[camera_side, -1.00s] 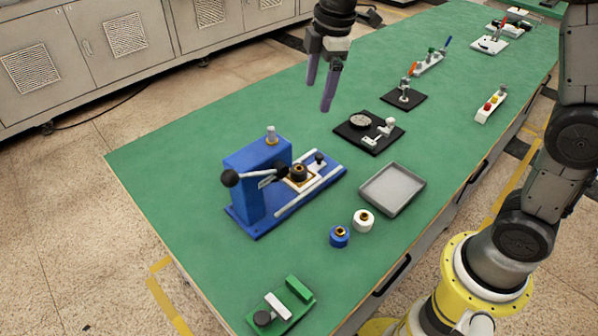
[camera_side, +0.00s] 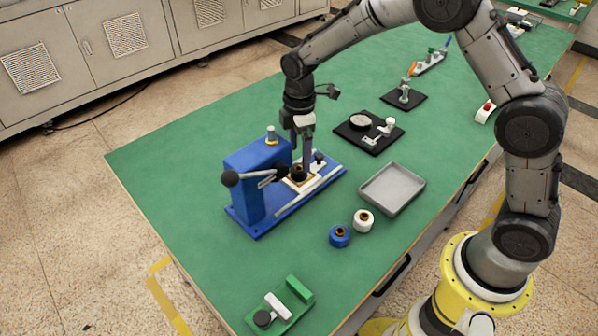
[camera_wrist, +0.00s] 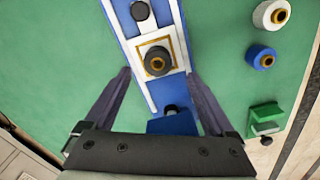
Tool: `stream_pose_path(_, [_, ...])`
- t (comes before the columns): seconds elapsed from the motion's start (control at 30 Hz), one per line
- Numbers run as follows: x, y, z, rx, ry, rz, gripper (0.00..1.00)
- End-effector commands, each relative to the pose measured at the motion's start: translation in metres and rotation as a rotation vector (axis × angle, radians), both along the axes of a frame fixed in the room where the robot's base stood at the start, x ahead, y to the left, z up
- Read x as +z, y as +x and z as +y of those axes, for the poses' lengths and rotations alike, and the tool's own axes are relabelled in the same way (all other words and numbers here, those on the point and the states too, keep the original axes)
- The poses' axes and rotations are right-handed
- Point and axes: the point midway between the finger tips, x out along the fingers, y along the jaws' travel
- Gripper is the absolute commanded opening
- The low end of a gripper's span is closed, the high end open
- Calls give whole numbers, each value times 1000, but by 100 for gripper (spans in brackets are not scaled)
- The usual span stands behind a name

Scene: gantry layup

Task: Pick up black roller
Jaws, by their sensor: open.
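The black roller (camera_side: 298,174) sits upright in the square seat on the white rail of the blue press (camera_side: 262,182). In the wrist view the black roller (camera_wrist: 158,62), with a bronze-coloured centre, lies between and just ahead of my fingertips. My gripper (camera_side: 301,152) points down above the press, right over the roller; its fingers partly cover the view there. In the wrist view my gripper (camera_wrist: 159,75) is open and empty, one finger on each side of the rail. I cannot tell the exact height left above the roller.
The press's lever with a black ball (camera_side: 230,179) stands close left of my gripper, and a black knob (camera_side: 319,157) close right. A blue roller (camera_side: 340,237), a white roller (camera_side: 364,221) and an empty grey tray (camera_side: 392,189) are at the right. The green table's left side is clear.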

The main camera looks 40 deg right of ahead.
Motion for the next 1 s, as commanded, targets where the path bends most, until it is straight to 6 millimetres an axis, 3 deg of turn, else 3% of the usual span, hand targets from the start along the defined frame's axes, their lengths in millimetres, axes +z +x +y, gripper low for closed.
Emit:
stream_pose_path(0.4, [-48, 3, -1, 0, -1, 1, 90])
stream_pose_path(0.7, [-53, 3, -1, 0, 0, 0, 90])
stream_pose_path(1.0, [-53, 3, -1, 0, 0, 0, 37])
